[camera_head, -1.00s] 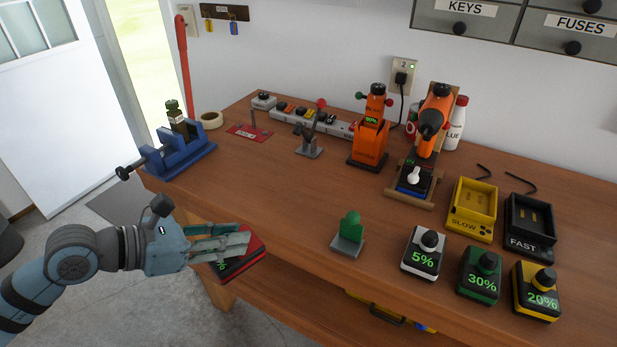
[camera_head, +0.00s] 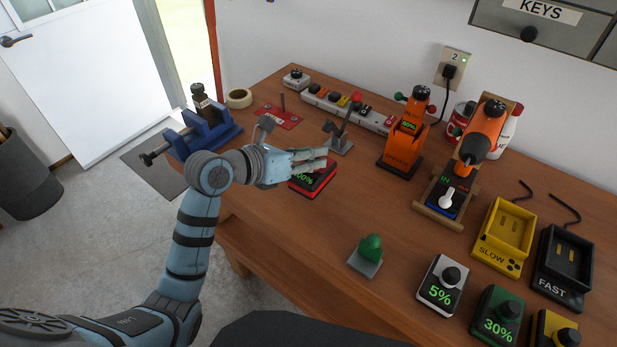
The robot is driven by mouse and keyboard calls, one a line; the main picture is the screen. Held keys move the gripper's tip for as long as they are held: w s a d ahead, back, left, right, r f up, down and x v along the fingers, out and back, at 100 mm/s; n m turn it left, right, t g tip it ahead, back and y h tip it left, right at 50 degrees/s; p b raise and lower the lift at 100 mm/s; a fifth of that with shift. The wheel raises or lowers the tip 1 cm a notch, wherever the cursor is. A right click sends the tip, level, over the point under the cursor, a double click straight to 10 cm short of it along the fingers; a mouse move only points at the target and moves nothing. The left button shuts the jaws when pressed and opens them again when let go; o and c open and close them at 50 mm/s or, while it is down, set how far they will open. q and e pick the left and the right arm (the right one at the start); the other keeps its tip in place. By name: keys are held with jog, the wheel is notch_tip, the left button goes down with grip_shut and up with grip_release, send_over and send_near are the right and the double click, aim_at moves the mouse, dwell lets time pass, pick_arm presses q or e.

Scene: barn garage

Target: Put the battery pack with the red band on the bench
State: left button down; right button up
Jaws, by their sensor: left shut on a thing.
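The battery pack with the red band (camera_head: 316,181) is black and red with green digits, partly covered by my fingers. My left gripper (camera_head: 314,163) comes in from the left and is shut on the pack. The pack is over the left front part of the wooden bench (camera_head: 310,225), low and about level. I cannot tell whether its underside touches the bench top. My right gripper is not in view.
A blue vise (camera_head: 205,135) stands left of the pack, and a small metal stand (camera_head: 340,143) is close behind it. A green knob on a plate (camera_head: 369,252) and a 5% battery pack (camera_head: 440,285) lie to the front right. Bare bench lies right of the pack.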

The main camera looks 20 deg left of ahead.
aim_at(308, 174)
pick_arm(q)
jog(key=f, duration=0.4)
jog(key=f+b, duration=0.1)
jog(key=f, duration=0.1)
jog(key=shift+w+f, duration=0.15)
jog(key=shift+w, duration=0.2)
jog(key=shift+s, duration=0.2)
jog(key=c, duration=1.3)
grip_release()
jog(key=shift+w+f, duration=0.1)
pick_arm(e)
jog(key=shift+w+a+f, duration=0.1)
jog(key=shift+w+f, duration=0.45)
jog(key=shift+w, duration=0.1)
pick_arm(q)
jog(key=shift+s+a+r, duration=0.15)
jog(key=shift+s+r, duration=0.05)
jog(key=shift+r, duration=0.05)
jog(key=p+v, duration=0.1)
jog(key=v, duration=1)
jog(key=shift+s+a+r, duration=0.15)
jog(key=shift+s, duration=0.05)
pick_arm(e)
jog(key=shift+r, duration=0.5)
